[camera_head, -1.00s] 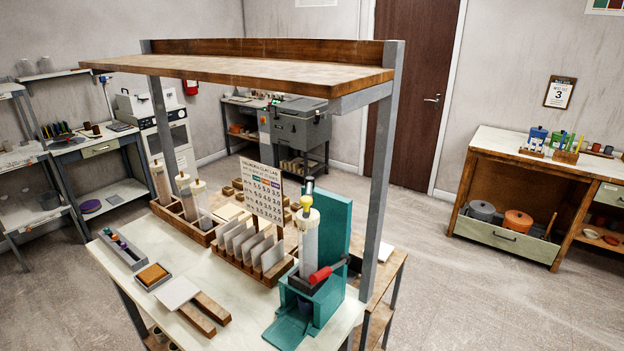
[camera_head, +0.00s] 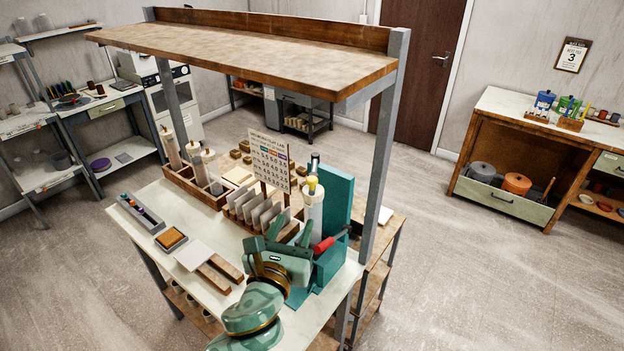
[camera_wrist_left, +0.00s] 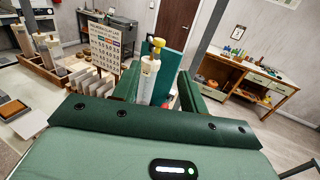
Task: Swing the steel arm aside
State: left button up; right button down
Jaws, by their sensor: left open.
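The teal press (camera_head: 337,208) stands at the right end of the bench, with a white clay cylinder (camera_head: 313,208) topped by a yellow knob in front of its back plate. A red handle (camera_head: 323,245) sticks out low on the press. The steel arm it seems to belong to is mostly hidden behind my gripper. My left gripper (camera_head: 291,234) is open in front of the press, its fingers pointing toward it. In the left wrist view the cylinder (camera_wrist_left: 149,80) appears between or just beyond the two fingers (camera_wrist_left: 158,88); contact cannot be told. My right gripper is out of view.
A wooden shelf (camera_head: 250,55) on grey posts hangs over the bench, one post (camera_head: 385,150) close behind the press. Upright grey tiles (camera_head: 262,208) in a rack and a printed chart (camera_head: 256,157) stand left of the press.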

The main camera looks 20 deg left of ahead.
aim_at(310, 183)
pick_arm(q)
jog(key=w, duration=1.6)
jog(key=shift+a, duration=0.35)
jog(key=shift+p, duration=0.3)
grip_shut()
